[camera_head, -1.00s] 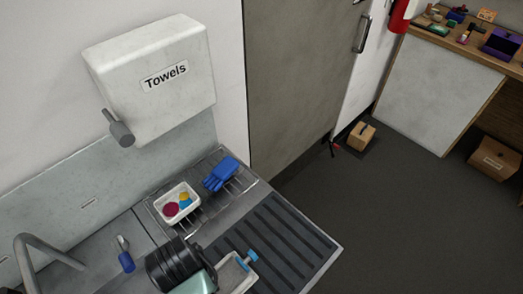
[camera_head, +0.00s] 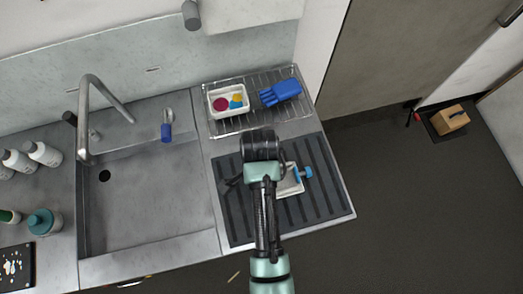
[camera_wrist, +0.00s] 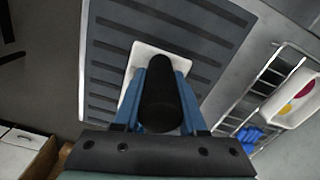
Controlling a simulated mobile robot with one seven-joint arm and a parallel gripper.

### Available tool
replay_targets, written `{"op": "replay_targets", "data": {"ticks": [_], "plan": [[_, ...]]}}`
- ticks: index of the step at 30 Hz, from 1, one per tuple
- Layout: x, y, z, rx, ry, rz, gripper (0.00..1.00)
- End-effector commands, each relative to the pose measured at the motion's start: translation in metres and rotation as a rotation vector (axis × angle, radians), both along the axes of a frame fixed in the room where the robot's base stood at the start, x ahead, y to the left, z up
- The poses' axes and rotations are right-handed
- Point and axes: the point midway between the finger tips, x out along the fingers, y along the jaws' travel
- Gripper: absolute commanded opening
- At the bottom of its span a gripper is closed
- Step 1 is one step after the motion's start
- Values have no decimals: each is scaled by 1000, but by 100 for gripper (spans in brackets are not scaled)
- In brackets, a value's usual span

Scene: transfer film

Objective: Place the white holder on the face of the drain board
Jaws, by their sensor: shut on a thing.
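The white holder (camera_head: 291,183) shows just right of my arm, over the dark ribbed face of the drain board (camera_head: 325,208). In the wrist view the holder (camera_wrist: 146,56) is a pale plate behind my blue fingers. My gripper (camera_head: 303,173) is shut on the white holder; its blue tips show at the holder's right side. A dark cylinder (camera_wrist: 162,92) stands between the fingers in the wrist view and hides much of the holder. The ribbed board (camera_wrist: 210,22) lies behind it. I cannot tell whether the holder touches the board.
A wire rack (camera_head: 245,122) behind the board bears a white tray (camera_head: 228,113) with coloured pieces and a blue glove (camera_head: 281,93). The sink (camera_head: 150,210) and tap (camera_head: 85,125) lie left. The board's right part is clear. A cardboard box (camera_head: 450,119) stands on the floor.

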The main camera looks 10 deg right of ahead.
Motion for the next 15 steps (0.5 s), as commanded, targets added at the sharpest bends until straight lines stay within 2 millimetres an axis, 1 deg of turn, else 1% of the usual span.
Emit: {"op": "replay_targets", "data": {"ticks": [2, 6, 9, 12, 15], "plan": [[0, 0, -7, 0, 2, 0, 0], [0, 0, -28, 0, 2, 0, 0], [0, 0, -38, 0, 1, 0, 0], [0, 0, -42, -1, -1, 0, 0], [0, 0, -42, 0, -2, 0, 0]]}}
